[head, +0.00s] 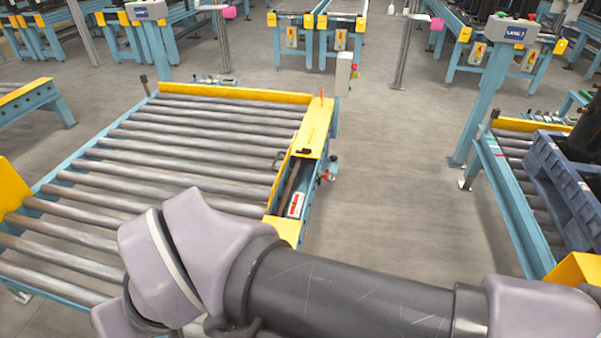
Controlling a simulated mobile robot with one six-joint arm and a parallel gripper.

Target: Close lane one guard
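A roller conveyor (150,150) fills the left of the head view. A yellow guard panel (315,130) lies along its right side, with a small dark handle or latch (303,151) near its lower end. Below the panel, an uncovered recess (290,185) shows a dark interior and a red-and-white label (296,204). I cannot tell whether the panel slides or hinges. A sign (141,13) stands on a post behind this conveyor; its lane number is too small to read surely. My arm crosses the bottom of the view in front of the conveyor; my gripper is not visible.
Open grey floor (400,190) lies right of the conveyor. A second conveyor (510,190) with a blue pallet (565,180) stands at the right, beside a post with a lane sign (515,32). More conveyors (318,20) stand at the back.

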